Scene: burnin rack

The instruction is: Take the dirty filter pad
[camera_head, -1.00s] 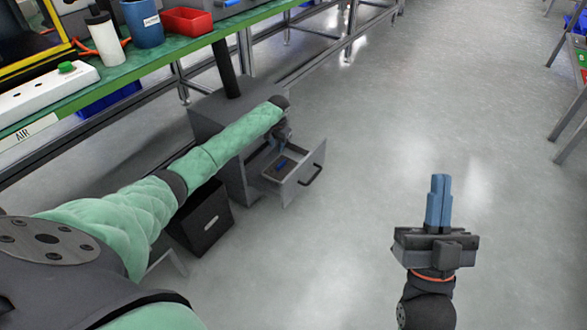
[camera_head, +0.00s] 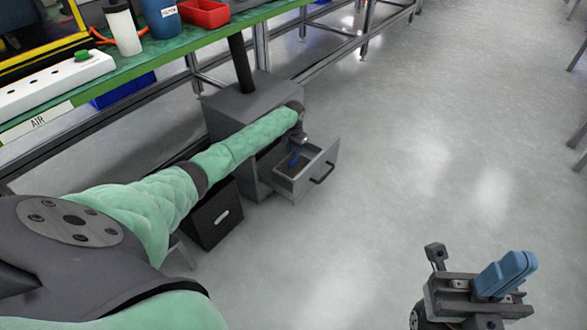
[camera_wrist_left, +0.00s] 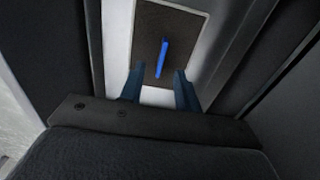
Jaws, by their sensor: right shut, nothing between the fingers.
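The dirty filter pad looks to be the dark grey-brown rectangle (camera_wrist_left: 184,40) with a blue strip (camera_wrist_left: 164,58) standing out of its middle, in the left wrist view. It lies in the pulled-out grey drawer (camera_head: 326,160) of the low cabinet. My left gripper (camera_head: 294,161) reaches down over the drawer. In the left wrist view its two blue fingers (camera_wrist_left: 158,95) are apart, with the blue strip ahead of the gap and nothing seen between them. In the head view the pad is mostly hidden. My right gripper (camera_head: 518,268) is shut and empty over the floor.
The grey cabinet (camera_head: 262,98) stands under the green bench (camera_head: 150,72), with a dark box (camera_head: 212,215) beside it. A red bin (camera_head: 204,13), a blue container (camera_head: 160,18) and a white bottle (camera_head: 122,30) stand on the bench. Floor right of the drawer is clear.

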